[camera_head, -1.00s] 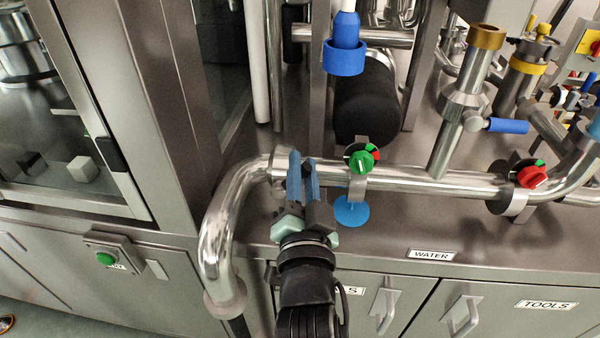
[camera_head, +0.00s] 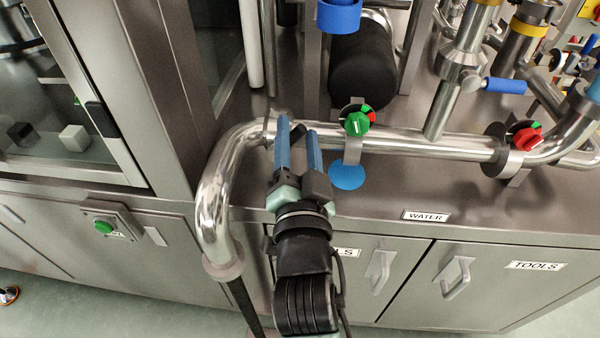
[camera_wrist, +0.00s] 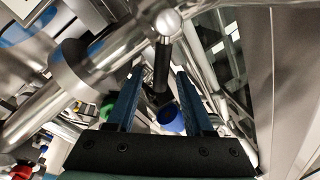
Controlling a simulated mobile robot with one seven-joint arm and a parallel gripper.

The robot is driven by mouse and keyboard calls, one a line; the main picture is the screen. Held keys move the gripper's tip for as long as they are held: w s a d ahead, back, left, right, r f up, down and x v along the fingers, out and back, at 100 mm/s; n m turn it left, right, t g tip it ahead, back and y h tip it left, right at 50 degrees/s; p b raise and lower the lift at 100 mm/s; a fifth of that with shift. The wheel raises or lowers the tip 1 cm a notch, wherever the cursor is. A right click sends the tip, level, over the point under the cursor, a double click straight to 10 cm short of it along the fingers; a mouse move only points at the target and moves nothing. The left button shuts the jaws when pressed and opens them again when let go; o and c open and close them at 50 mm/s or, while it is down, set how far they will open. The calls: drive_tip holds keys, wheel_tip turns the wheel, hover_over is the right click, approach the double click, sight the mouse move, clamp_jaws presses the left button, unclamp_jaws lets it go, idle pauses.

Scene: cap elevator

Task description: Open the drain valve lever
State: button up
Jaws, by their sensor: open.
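A lever with a black handle (camera_wrist: 162,66) and a shiny metal ball (camera_wrist: 168,22) at its pivot end stands by the steel pipe in the wrist view. I take it to be the drain valve lever. My gripper (camera_head: 298,124) is open, with its two blue fingers at the pipe, left of the green knob. In the wrist view the fingers (camera_wrist: 155,75) lie on either side of the black handle, with space visible around it. In the head view only a small dark part of the lever (camera_head: 297,132) shows between the fingertips. Contact cannot be told.
The steel pipe (camera_head: 420,146) runs across the counter and bends down at left. A green knob (camera_head: 357,123) and a red knob (camera_head: 525,139) sit on it. A blue handle (camera_head: 507,85) is on the upright pipe.

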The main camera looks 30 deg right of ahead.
drive_tip(key=b+v, duration=0.1)
drive_tip(key=v, duration=1)
drive_tip(key=shift+s+a, duration=0.2)
drive_tip(key=shift+s, duration=0.15)
drive_tip(key=shift+c, duration=0.2)
drive_tip(key=shift+w, duration=0.1)
drive_tip(key=shift+c, duration=1.3)
drive_tip(key=shift+w+a+r+n+p, duration=0.25)
drive_tip(key=shift+n+p, duration=0.25)
drive_tip(key=shift+p, duration=0.25)
drive_tip(key=shift+c, duration=1.1)
drive_tip(key=w+a+n+p, duration=0.1)
drive_tip(key=n+p, duration=0.1)
drive_tip(key=a+n+g+p, duration=0.1)
drive_tip(key=n+p, duration=0.1)
drive_tip(key=p, duration=0.1)
drive_tip(key=w+a+n+g+p, duration=0.1)
drive_tip(key=n+p, duration=0.1)
drive_tip(key=shift+w+r+n+p, duration=0.3)
drive_tip(key=shift+p, duration=0.05)
clamp_jaws()
drive_tip(key=a+r+n+g+h+p, duration=0.1)
drive_tip(key=a+r+n+h+p, duration=0.2)
drive_tip(key=n+p, duration=0.4)
drive_tip(key=w+d+f+n+p, duration=0.1)
drive_tip(key=w+d, duration=0.6)
drive_tip(key=d, duration=0.1)
drive_tip(key=shift+d+f+y+p, duration=0.2)
drive_tip(key=shift+f+y+p, duration=0.1)
drive_tip(key=shift+f+y, duration=0.1)
